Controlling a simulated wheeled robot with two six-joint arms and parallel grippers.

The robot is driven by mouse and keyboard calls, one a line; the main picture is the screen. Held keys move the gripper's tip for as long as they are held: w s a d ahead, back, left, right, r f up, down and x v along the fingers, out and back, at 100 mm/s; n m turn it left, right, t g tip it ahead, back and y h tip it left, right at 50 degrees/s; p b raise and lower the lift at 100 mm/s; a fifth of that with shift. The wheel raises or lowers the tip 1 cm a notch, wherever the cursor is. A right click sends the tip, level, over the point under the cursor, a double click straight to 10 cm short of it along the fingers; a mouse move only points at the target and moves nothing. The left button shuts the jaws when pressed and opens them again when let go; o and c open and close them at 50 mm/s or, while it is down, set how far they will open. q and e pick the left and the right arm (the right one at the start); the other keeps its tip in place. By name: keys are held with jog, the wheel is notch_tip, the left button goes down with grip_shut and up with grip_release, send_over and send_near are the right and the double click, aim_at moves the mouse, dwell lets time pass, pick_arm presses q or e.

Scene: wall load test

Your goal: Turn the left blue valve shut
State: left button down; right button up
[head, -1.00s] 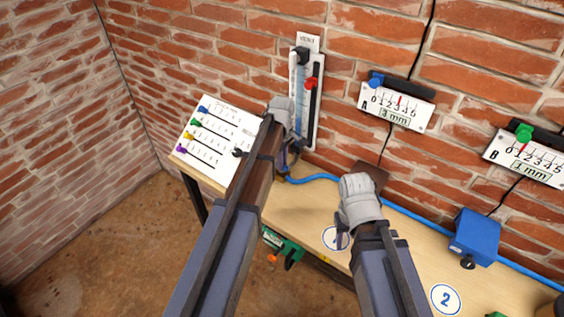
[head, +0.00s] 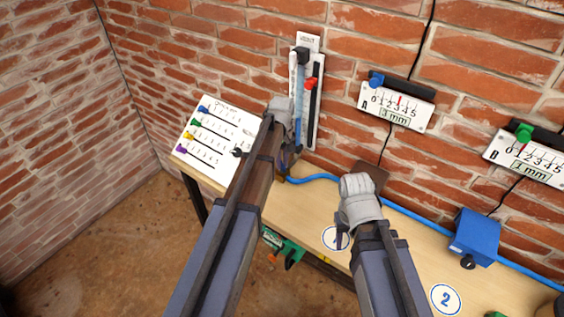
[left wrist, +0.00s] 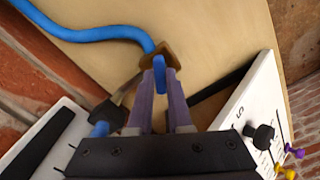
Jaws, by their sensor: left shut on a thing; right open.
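The left blue valve has a flat blue handle (left wrist: 160,70) above a brass body (left wrist: 172,49) in the left wrist view. My left gripper (left wrist: 161,82) is shut on the handle, one finger on each side. In the head view my left gripper (head: 289,150) is at the foot of the upright gauge (head: 314,105) and mostly hides the valve. The gauge has a blue column (head: 299,95) and a red marker (head: 310,84). My right gripper (head: 342,238) is open and empty above the bench, near a round label.
A blue hose (head: 320,178) runs along the back of the wooden bench (head: 300,205). A white slider board (head: 217,125) stands left of the gauge. Dial plates A (head: 414,117) and B (head: 543,171) hang on the brick wall. A blue box (head: 476,236) sits at right.

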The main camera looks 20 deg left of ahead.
pick_arm(q)
jog(key=m, duration=0.5)
jog(key=shift+m, duration=0.3)
jog(key=m, duration=0.5)
jog(key=shift+m, duration=0.6)
jog(key=c, duration=0.8)
grip_release()
jog(key=shift+c, duration=0.2)
jog(key=shift+r, duration=0.1)
notch_tip(320, 180, up, 8)
jog(key=p, duration=0.8)
pick_arm(e)
notch_tip(320, 180, up, 8)
